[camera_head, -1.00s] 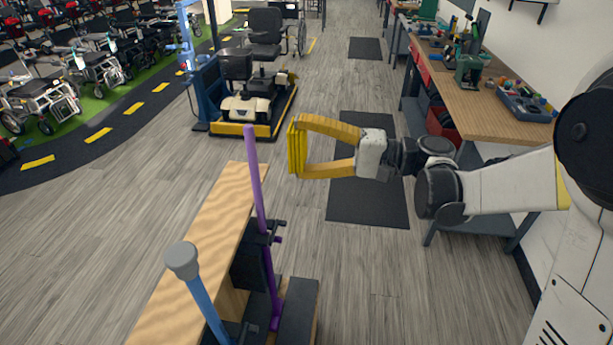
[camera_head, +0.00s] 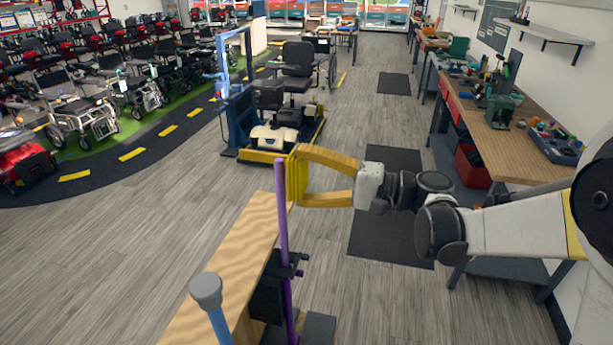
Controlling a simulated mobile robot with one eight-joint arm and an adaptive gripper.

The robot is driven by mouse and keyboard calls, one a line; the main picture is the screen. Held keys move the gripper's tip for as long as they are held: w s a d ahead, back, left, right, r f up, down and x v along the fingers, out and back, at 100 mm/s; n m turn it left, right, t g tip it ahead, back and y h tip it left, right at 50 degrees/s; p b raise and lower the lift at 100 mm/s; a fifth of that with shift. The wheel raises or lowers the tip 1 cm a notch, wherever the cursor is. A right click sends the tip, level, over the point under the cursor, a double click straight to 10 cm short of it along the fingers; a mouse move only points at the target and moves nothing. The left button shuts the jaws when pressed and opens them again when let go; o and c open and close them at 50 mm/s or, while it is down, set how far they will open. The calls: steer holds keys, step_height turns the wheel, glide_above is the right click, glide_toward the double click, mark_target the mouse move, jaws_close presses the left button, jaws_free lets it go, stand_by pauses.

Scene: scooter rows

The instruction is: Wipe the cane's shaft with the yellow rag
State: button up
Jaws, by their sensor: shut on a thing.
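A purple cane (camera_head: 284,235) stands upright in a dark holder at the near end of a wooden bench, its top end free. My gripper (camera_head: 304,178), with two yellow-orange fingers, reaches in from the right. It is shut on the yellow rag (camera_head: 295,176), a ribbed, upright yellow piece at the fingertips. The rag is right beside the upper part of the purple shaft, just to its right in the picture. I cannot tell whether they touch. The lower end of the cane is partly hidden by the holder.
The wooden bench (camera_head: 225,265) runs along the cane's left. A blue cane with a grey knob (camera_head: 206,290) stands in front. A scooter on a yellow-edged platform (camera_head: 272,140) is behind. A workbench (camera_head: 535,150) stands right. The grey floor at left is clear.

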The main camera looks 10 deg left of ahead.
steer(key=shift+w+a, duration=0.15)
steer(key=shift+a, duration=0.95)
stand_by(0.5)
steer(key=shift+w, duration=0.1)
steer(key=shift+a+b, duration=0.1)
steer(key=shift+b, duration=0.35)
stand_by(0.9)
steer(key=shift+s+d, duration=0.15)
steer(key=shift+d, duration=0.8)
steer(key=shift+s+d, duration=0.2)
steer(key=shift+d, duration=0.8)
steer(key=shift+s+d, duration=0.15)
steer(key=shift+d, duration=0.8)
